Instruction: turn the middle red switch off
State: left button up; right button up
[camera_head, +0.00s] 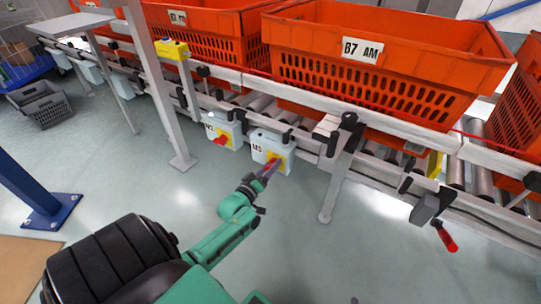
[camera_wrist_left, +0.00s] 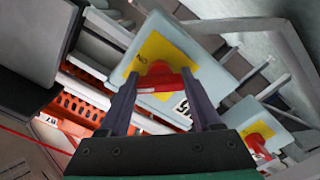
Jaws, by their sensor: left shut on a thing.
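The red switch (camera_wrist_left: 162,82) sits on a yellow plate on a light grey box (camera_head: 262,140) marked M3, mounted on the conveyor's front rail. In the wrist view my left gripper (camera_wrist_left: 158,76) has its two dark fingers on either side of the red knob and is shut on it. In the head view the left gripper (camera_head: 267,170) reaches the box from below and hides most of this knob. A second grey box (camera_head: 229,126) to its left has its own red switch (camera_head: 220,139), also seen in the wrist view (camera_wrist_left: 256,142). My right gripper is out of view.
Orange totes (camera_head: 375,65) stand on the roller conveyor (camera_head: 300,103) above the boxes. A grey support leg (camera_head: 333,197) stands right of the M3 box. A red-handled lever (camera_head: 446,238) hangs further right. The floor (camera_head: 150,205) below is mostly clear.

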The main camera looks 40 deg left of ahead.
pick_arm(q)
jog(key=n+p, duration=0.1)
jog(key=n, duration=0.3)
jog(key=shift+n, duration=0.3)
jog(key=n, duration=0.4)
jog(key=shift+n, duration=0.4)
jog(key=o, duration=1.4)
jog(key=shift+f, duration=0.1)
